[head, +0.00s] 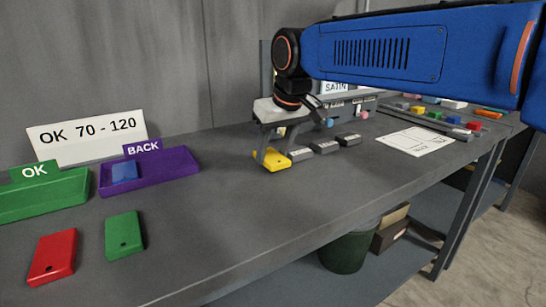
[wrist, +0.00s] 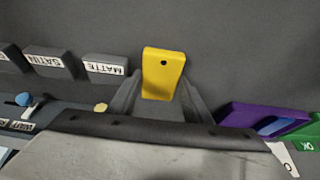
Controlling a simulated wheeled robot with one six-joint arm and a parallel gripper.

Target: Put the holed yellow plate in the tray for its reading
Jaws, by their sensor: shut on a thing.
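The yellow plate (head: 277,162) has one small dark hole, which shows near its far end in the wrist view (wrist: 163,80). My gripper (head: 264,157) is shut on it, with a finger at each side of its near end in the wrist view. The plate is at or just above the bench top; I cannot tell which. A green tray (head: 45,204) labelled OK stands at the far left. A purple tray (head: 165,181) labelled BACK stands right of it, with a blue plate (head: 124,172) inside. No reading for the yellow plate is visible.
A sign (head: 87,137) says OK 70 - 120 behind the trays. A red plate (head: 52,257) and a green plate (head: 124,236) lie in front of them. Dark labelled blocks (head: 325,147) stand right of my gripper, near a white sheet (head: 415,141). The middle front bench is clear.

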